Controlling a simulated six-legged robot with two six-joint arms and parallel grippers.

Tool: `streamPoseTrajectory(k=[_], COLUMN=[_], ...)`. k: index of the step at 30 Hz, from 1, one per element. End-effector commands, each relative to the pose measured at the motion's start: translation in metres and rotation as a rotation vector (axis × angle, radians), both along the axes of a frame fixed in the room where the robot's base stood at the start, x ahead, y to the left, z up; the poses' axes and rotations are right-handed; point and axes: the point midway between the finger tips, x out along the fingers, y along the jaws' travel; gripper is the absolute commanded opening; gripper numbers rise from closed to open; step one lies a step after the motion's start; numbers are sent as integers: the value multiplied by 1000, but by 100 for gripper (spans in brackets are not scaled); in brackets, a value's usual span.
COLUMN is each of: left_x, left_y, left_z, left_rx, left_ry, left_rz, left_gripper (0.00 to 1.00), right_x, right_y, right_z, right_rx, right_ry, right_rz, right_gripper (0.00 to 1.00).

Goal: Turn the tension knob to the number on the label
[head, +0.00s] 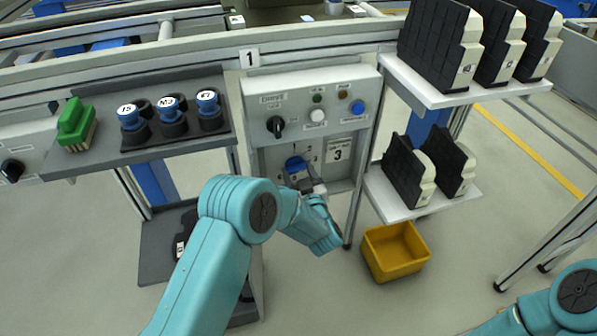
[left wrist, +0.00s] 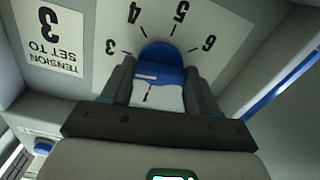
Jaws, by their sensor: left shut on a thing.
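The blue tension knob (head: 294,163) is on the lower part of the grey panel under sign 1. In the left wrist view the knob (left wrist: 163,62) sits between my fingers, with dial numbers 3, 4, 5 and 6 around it, upside down. A white mark shows on the knob; I cannot tell which number it points to. The label (head: 338,152) reads 3; in the left wrist view the label (left wrist: 48,38) reads "TENSION SET TO 3", inverted. My left gripper (head: 303,179) is shut on the knob. Only part of my right arm shows, at lower right.
Above the knob are a black selector (head: 276,126), a white button (head: 317,115) and a blue button (head: 358,107). Shelves with black-and-white boxes (head: 433,45) stand at right. A yellow bin (head: 395,250) is below them. A dark shelf (head: 180,140) at left holds blue-topped parts.

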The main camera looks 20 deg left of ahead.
Motion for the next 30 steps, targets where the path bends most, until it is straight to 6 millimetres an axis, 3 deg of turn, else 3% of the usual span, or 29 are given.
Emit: streamPoseTrajectory(k=[11, 27, 28, 30], left_x=[0, 0, 0, 0], left_y=[0, 0, 0, 0], left_z=[0, 0, 0, 0], left_rx=[121, 138, 138, 138], left_ry=[82, 93, 93, 93], left_rz=[-1, -1, -1, 0], left_gripper=[29, 29, 69, 85], right_x=[-1, -1, -1, -1], right_y=[1, 1, 1, 1], right_z=[4, 4, 4, 4], right_rx=[0, 0, 0, 0], right_ry=[2, 2, 2, 2], right_rz=[4, 4, 4, 4], right_gripper=[43, 43, 43, 43])
